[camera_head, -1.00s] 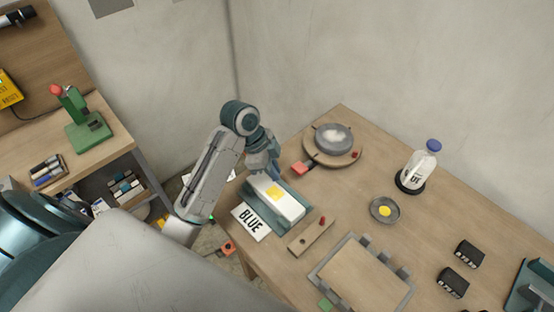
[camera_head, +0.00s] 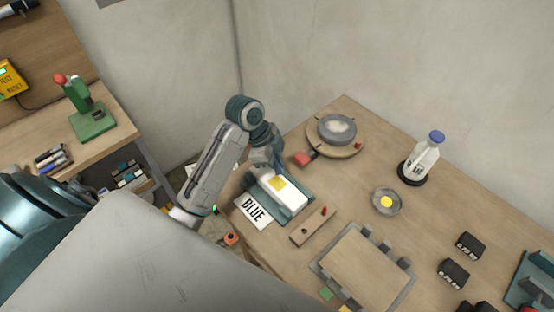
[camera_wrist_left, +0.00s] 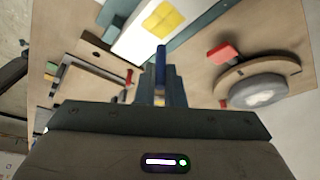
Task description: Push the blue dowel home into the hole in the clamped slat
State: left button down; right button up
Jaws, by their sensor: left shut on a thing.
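My left gripper (camera_head: 264,166) is at the back-left end of a white block with a yellow patch (camera_head: 294,195), held in a teal fixture (camera_head: 296,216). This block looks like the clamped slat. In the left wrist view, the gripper (camera_wrist_left: 160,82) is shut on the blue dowel (camera_wrist_left: 161,55), which points out beyond the fingertips towards the white block (camera_wrist_left: 138,42). The dowel's tip shows close to the block's edge. I cannot tell whether it touches or is in the hole; the hole is not visible. My right gripper is not in view.
A card reading BLUE (camera_head: 254,210) lies left of the fixture. A wooden strip (camera_head: 313,228) with a red peg and a framed board (camera_head: 362,268) lie in front. A round dish on a board (camera_head: 336,130) and a red block (camera_head: 301,159) stand behind. A bottle (camera_head: 423,160) is at right.

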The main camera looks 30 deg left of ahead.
pick_arm(q)
notch_tip(320, 180, down, 4)
jog(key=shift+r+b, duration=0.25)
jog(key=shift+b, duration=0.45)
jog(key=shift+f, duration=0.15)
jog(key=shift+p, duration=0.3)
dwell(0.6)
